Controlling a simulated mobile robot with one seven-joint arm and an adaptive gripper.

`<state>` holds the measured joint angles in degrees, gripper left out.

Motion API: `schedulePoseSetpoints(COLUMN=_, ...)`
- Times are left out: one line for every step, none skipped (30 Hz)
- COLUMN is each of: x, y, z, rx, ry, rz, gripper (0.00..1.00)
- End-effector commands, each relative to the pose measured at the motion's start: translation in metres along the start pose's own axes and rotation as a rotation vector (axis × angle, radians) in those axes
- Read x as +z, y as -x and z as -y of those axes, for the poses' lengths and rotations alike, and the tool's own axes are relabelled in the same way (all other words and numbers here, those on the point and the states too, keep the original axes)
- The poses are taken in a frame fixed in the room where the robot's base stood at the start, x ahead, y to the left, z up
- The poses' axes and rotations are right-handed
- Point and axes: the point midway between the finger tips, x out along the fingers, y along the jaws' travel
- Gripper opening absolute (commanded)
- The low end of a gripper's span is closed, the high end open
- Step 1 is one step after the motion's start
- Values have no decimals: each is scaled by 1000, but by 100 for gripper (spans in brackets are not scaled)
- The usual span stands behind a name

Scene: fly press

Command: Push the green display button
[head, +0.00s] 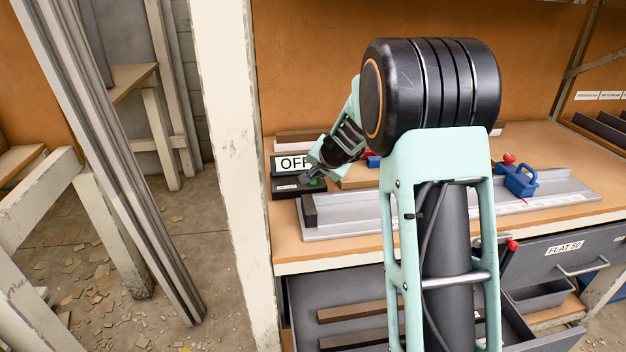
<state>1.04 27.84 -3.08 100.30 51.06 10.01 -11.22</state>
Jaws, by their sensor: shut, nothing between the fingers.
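A small black display box (283,187) stands at the left end of the workbench. Its white screen reads "OFF" (290,163), with the right edge hidden by my gripper. A small green button (315,182) shows at the box's lower right, partly covered by my gripper. My gripper (308,179) is shut and empty, pointing down and left at the button. Its fingertips are right at the green button in this view; I cannot tell whether they touch it.
A grey metal plate (560,196) with a blue clamp (520,180) and red knob lies on the wooden bench (290,254). A white post (229,150) stands left of the box. Open grey drawers (560,252) jut out below. My arm hides the bench's middle.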

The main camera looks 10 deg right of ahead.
Motion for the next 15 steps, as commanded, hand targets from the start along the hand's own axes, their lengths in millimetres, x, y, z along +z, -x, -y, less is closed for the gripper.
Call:
schedulePoseSetpoints(x=0, y=0, z=0, rx=0, ry=0, rz=0, gripper=0)
schedulePoseSetpoints(x=0, y=0, z=0, rx=0, ry=0, rz=0, gripper=0)
schedulePoseSetpoints(x=0, y=0, z=0, rx=0, ry=0, rz=0, gripper=0)
schedulePoseSetpoints(x=0, y=0, z=0, rx=0, ry=0, rz=0, gripper=0)
schedulePoseSetpoints(x=0, y=0, z=0, rx=0, ry=0, rz=0, gripper=0)
schedulePoseSetpoints(x=-1, y=2, z=1, rx=0, ry=0, rz=0, gripper=0)
schedulePoseSetpoints(x=-2, y=3, z=2, rx=0, ry=0, rz=0, gripper=0)
schedulePoseSetpoints(x=-3, y=4, z=3, rx=0, ry=0, rz=0, gripper=0)
schedulePoseSetpoints(x=-5, y=7, z=5, rx=0, ry=0, rz=-1, gripper=0)
schedulePoseSetpoints(x=-7, y=9, z=6, rx=0, ry=0, rz=-1, gripper=0)
schedulePoseSetpoints(x=-8, y=11, z=8, rx=0, ry=0, rz=-1, gripper=0)
schedulePoseSetpoints(x=-10, y=14, z=10, rx=0, ry=0, rz=-1, gripper=0)
schedulePoseSetpoints(x=-12, y=16, z=12, rx=0, ry=0, rz=-1, gripper=0)
schedulePoseSetpoints(x=-14, y=19, z=14, rx=0, ry=0, rz=-1, gripper=0)
schedulePoseSetpoints(x=-16, y=21, z=16, rx=0, ry=0, rz=-1, gripper=0)
